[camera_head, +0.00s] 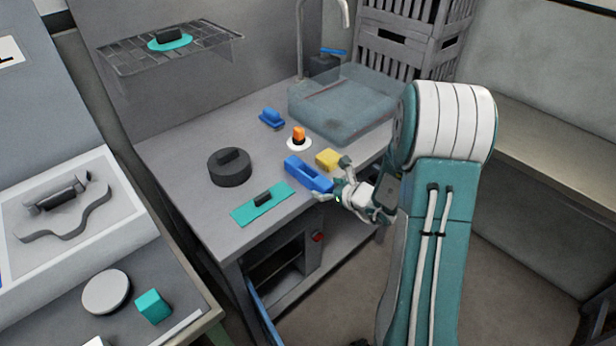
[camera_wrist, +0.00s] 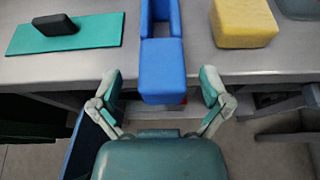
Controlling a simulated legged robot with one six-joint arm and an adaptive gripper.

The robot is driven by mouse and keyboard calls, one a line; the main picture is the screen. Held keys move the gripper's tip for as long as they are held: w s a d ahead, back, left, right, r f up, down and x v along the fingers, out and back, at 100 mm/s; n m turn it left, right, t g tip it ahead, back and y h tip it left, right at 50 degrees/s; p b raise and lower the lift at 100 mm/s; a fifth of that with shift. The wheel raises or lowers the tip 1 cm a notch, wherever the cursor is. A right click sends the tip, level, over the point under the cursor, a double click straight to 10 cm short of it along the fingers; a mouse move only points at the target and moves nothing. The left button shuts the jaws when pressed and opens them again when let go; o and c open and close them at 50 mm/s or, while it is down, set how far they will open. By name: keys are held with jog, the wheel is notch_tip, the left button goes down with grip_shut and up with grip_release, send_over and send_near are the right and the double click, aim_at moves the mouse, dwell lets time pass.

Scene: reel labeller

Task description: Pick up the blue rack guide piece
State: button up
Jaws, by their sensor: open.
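The blue rack guide piece (camera_head: 308,173) lies on the grey table near its front edge, with one end pointing toward my gripper. In the wrist view the blue piece (camera_wrist: 162,72) has a slotted part at the back and a solid block at the near end, which appears to overhang the table edge. My gripper (camera_head: 337,189) is open at that near end. In the wrist view the fingertips of my gripper (camera_wrist: 161,88) are spread to the left and right of the block, with gaps on both sides. I cannot tell their exact height relative to it.
A yellow block (camera_head: 329,159) lies just right of the blue piece. A teal plate (camera_head: 275,208) with a dark handle lies left of it. A dark round weight (camera_head: 229,172), an orange-topped white disc (camera_head: 299,144) and a small blue part (camera_head: 271,118) stand behind. A clear bin (camera_head: 345,110) is at the back.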

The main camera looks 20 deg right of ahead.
aim_at(319, 179)
jog(key=shift+x, duration=1.55)
jog(key=shift+d, duration=0.1)
jog(key=c, duration=1.3)
jog(key=shift+r, duration=0.1)
jog(key=shift+r, duration=0.4)
notch_tip(319, 179, up, 2)
jog(key=shift+w+r, duration=0.1)
jog(key=s+r, duration=0.1)
jog(key=r, duration=0.1)
jog(key=s+d+r, duration=0.1)
jog(key=s, duration=0.1)
jog(key=s+d+r, duration=0.1)
jog(key=r, duration=0.1)
jog(key=shift+s+r, duration=0.15)
jog(key=shift+r, duration=0.15)
jog(key=v, duration=1)
jog(key=shift+s+r, duration=0.15)
jog(key=shift+r, duration=0.1)
jog(key=shift+c, duration=0.2)
